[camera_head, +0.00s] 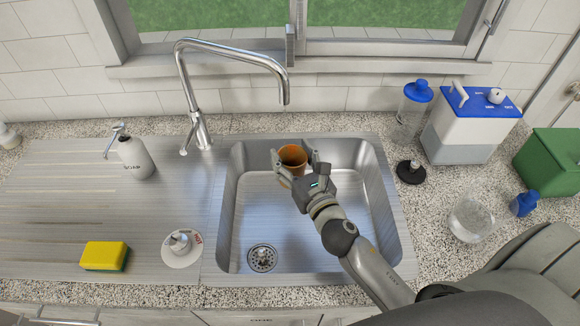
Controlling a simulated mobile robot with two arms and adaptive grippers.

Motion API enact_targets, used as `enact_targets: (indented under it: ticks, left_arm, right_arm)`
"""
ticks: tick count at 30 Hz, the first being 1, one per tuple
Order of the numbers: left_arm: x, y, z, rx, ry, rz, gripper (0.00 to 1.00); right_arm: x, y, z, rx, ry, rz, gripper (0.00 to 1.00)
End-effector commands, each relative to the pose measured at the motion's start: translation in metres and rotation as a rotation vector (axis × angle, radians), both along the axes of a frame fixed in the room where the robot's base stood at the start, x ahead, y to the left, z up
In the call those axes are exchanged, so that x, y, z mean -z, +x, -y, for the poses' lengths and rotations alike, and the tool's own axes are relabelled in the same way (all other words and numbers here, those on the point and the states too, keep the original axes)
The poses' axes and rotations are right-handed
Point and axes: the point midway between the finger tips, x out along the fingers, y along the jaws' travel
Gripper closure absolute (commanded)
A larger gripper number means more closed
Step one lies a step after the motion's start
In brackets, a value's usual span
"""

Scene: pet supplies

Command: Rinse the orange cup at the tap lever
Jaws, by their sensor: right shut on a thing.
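The orange cup (292,156) is in my right gripper (296,160), upright with its opening facing up. The gripper is shut on it and hides part of its side. The cup is over the back part of the sink (240,262), a little in front of and below the tap's spout. The chrome tap (232,50) stands at the sink's back left. Its lever (190,136) is at the base of the tap. No water stream shows at the spout. My left gripper is not in view.
At right are a blue-lidded bottle (412,112), a white-blue container (468,130), a glass bowl (470,219) and a green box (548,162).

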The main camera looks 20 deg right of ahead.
Motion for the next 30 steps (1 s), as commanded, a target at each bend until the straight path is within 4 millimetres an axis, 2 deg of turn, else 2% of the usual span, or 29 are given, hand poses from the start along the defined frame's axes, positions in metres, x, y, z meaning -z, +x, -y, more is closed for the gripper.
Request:
enact_targets:
  ticks: [12, 30]
  left_arm:
    - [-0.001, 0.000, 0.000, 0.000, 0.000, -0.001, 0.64]
    - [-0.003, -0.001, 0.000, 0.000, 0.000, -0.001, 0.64]
  right_arm:
    - [0.000, -0.003, 0.007, 0.000, 0.000, 0.000, 0.64]
    - [-0.001, 0.002, -0.004, 0.001, 0.001, 0.001, 0.64]
